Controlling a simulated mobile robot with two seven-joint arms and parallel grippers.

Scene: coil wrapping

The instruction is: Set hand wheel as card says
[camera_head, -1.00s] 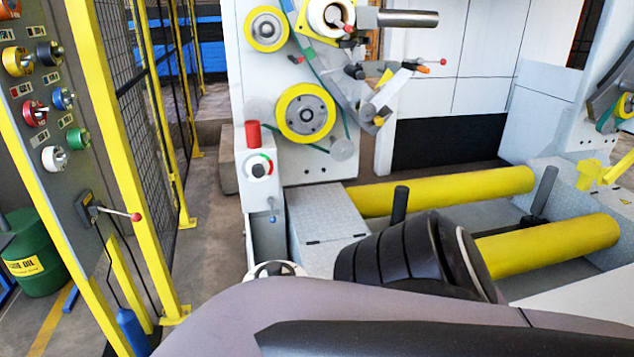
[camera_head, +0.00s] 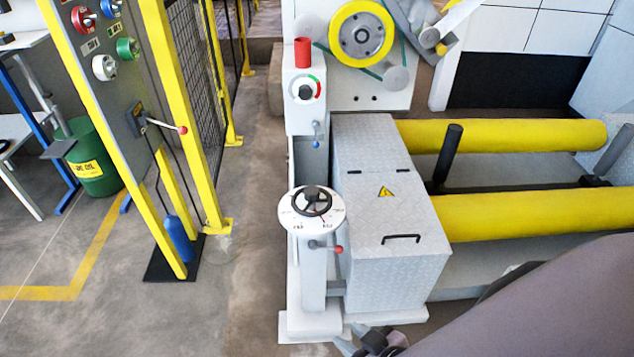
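The hand wheel (camera_head: 312,201) is a small dark wheel on a round white dial plate (camera_head: 297,219) atop a white post. The dial has markings at its edge and a thin red mark at its lower right; the lettering is too small to read. A lever with a red knob (camera_head: 339,250) sticks out of the post below the dial. My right gripper (camera_head: 372,343) is at the bottom edge, below the post and apart from the wheel; it is partly cut off and its opening is unclear. My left gripper is not in view. I cannot make out a card.
A grey metal box (camera_head: 388,210) with a warning triangle stands right of the post, beside yellow rollers (camera_head: 503,134). A switch panel (camera_head: 128,84) on yellow posts and a green drum (camera_head: 88,160) are at left. Bare floor lies between panel and post.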

